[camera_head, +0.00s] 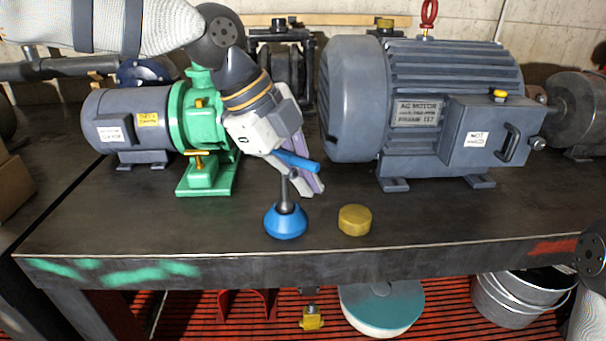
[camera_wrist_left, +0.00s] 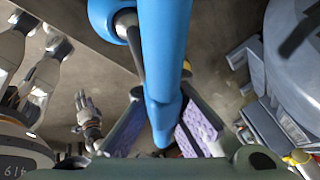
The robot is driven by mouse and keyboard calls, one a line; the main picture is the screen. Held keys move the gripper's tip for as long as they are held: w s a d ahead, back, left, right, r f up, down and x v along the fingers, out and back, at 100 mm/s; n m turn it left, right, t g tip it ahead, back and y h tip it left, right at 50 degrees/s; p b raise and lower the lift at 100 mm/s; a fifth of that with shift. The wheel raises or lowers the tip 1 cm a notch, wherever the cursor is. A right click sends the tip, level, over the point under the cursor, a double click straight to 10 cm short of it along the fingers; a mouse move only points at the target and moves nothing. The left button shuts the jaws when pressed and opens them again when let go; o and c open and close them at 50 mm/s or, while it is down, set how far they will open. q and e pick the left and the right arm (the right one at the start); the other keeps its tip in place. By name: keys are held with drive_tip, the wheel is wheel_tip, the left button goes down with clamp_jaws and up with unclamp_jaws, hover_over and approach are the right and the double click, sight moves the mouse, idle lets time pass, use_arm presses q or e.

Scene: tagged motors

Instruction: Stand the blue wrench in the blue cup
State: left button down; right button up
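The blue wrench (camera_head: 303,163) has a blue bar handle and a grey shaft that points down, roughly upright. The lower end of the shaft is in the mouth of the blue cup (camera_head: 286,224), which stands near the table's front edge; whether it touches the bottom is hidden. My left gripper (camera_head: 311,191) is above and behind the cup, its purple-padded fingers closed about the handle. In the left wrist view the handle (camera_wrist_left: 165,50) runs between the pads, with the cup (camera_wrist_left: 101,14) at the top.
A yellow round block (camera_head: 355,220) lies right of the cup. A green and grey pump motor (camera_head: 130,119) stands at the left, a large AC motor (camera_head: 350,100) at the right. The front left of the table (camera_head: 120,220) is clear.

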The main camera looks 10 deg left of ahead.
use_arm(q)
drive_tip(key=shift+f, duration=0.5)
drive_tip(key=c, duration=1.7)
unclamp_jaws()
wheel_tip(320, 180, up, 6)
drive_tip(key=shift+f+p, duration=0.1)
drive_tip(key=shift+p, duration=0.3)
drive_tip(key=v, duration=1.2)
